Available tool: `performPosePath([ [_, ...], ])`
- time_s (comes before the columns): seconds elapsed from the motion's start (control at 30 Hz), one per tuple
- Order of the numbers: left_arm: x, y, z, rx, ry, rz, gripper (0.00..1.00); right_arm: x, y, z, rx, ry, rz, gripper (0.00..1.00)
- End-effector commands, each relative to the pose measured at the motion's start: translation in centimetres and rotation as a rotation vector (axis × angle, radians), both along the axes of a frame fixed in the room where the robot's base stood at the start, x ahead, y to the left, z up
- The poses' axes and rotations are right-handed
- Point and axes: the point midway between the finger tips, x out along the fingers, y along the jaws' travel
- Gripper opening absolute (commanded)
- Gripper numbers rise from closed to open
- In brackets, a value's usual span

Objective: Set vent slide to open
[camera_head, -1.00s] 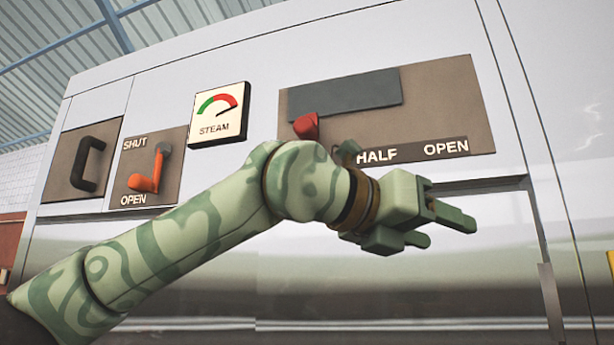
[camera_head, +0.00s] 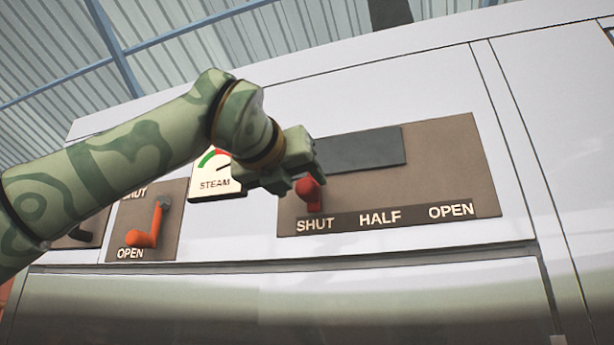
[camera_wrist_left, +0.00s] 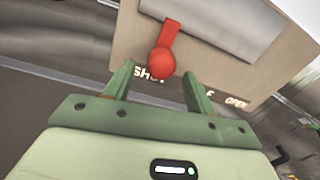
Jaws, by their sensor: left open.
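The vent slide is a red knob (camera_head: 309,190) at the left end of a brown panel (camera_head: 440,170), above the word SHUT. The labels HALF and OPEN lie to its right. My left gripper (camera_head: 303,172) is beside the knob at its upper left in the head view and hides part of the panel there. In the left wrist view the red knob (camera_wrist_left: 162,62) shows just beyond and between the two open green fingers (camera_wrist_left: 158,85). The fingers are not closed on it. My right gripper is not in view.
A grey plate (camera_head: 365,148) covers the upper part of the slide panel. To the left are a steam gauge (camera_head: 214,184), partly behind my arm, and an orange lever (camera_head: 145,238) on a panel marked SHUT and OPEN. A ledge runs below the panels.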

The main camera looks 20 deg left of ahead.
Motion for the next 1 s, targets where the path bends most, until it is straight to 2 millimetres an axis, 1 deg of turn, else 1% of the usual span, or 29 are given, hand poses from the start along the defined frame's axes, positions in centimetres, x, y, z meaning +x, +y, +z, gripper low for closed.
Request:
performPosePath([
  [0.03,1.1,-0.1,0.4,0.000,0.003,0.001,0.55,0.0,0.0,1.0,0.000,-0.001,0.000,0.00],
  [0.1,2.4,-0.2,0.3,0.000,0.002,0.000,0.55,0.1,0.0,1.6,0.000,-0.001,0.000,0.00],
  [0.23,3.9,-0.4,0.2,0.001,0.001,0.000,0.55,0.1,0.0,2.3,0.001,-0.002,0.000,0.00],
  [0.4,4.7,-0.4,0.1,0.000,-0.001,-0.001,0.55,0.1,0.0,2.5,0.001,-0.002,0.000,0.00],
  [0.6,4.7,-0.4,0.0,0.000,-0.001,-0.001,0.55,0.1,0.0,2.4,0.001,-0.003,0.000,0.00],
  [0.63,4.7,-0.4,0.0,0.000,-0.001,-0.001,0.53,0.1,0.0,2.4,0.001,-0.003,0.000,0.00],
  [0.67,4.7,-0.4,0.0,0.000,-0.001,-0.001,0.44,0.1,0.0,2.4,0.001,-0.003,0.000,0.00],
  [0.7,4.7,-0.4,0.0,0.000,-0.001,-0.001,0.33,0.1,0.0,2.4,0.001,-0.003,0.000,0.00],
  [0.77,4.7,-0.4,0.0,0.000,-0.001,-0.001,0.17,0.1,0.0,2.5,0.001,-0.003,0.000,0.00],
  [0.8,4.7,-0.4,0.0,0.000,-0.001,-0.001,0.05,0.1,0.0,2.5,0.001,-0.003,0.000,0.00],
  [0.83,4.7,-0.4,0.0,0.000,-0.001,-0.001,0.00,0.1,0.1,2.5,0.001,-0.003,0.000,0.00],
  [1.0,4.7,-0.4,-0.1,0.001,-0.001,-0.001,0.00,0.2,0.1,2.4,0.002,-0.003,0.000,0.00],
])
